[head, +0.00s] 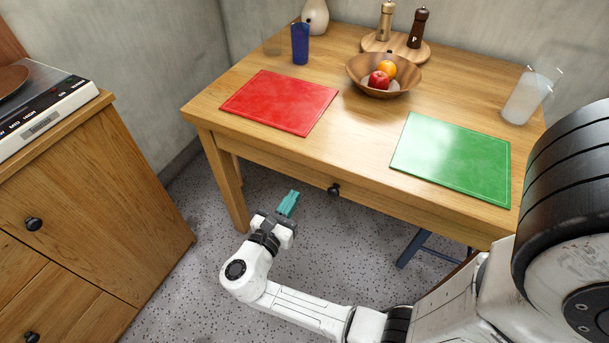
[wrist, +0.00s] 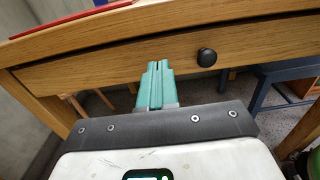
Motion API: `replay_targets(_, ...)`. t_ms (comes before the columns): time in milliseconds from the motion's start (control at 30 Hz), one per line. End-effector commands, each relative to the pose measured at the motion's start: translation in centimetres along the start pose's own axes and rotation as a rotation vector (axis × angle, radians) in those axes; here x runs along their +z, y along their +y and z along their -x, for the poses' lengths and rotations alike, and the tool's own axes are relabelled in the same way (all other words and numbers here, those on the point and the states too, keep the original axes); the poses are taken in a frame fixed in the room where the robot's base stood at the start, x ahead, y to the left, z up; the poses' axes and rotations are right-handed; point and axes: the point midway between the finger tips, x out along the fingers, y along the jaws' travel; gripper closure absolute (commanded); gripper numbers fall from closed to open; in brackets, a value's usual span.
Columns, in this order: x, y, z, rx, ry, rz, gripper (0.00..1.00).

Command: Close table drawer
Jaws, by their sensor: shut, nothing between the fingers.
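The wooden table (head: 357,120) has a drawer front (head: 300,172) along its near side, with a round black knob (head: 334,189). In the wrist view the drawer front (wrist: 105,70) runs below the tabletop edge, and its knob (wrist: 207,57) is right of my fingers. The drawer's inside is not visible, and I cannot tell exactly how far it stands out. My gripper (head: 292,196) has teal fingers, shut and empty. It is in front of the drawer, left of the knob. In the wrist view the fingertips (wrist: 156,66) overlap the drawer front; I cannot tell whether they touch.
A red mat (head: 279,101), a green mat (head: 452,157), a fruit bowl (head: 383,87), a blue cup (head: 300,43) and a jug (head: 524,97) are on the table. A wooden cabinet (head: 95,205) stands at left. Speckled floor is free between cabinet and table.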

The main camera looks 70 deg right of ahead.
Motion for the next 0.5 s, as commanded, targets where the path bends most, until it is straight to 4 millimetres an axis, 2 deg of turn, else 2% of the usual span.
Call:
replay_targets(33, -0.1, -0.1, -1.1, -0.005, 0.000, -0.001, 1.00)
replay_targets(233, 0.0, -0.1, -4.9, -0.005, 0.000, -0.001, 1.00)
replay_targets(500, 0.0, 0.0, -8.1, -0.001, 0.000, 0.000, 1.00)
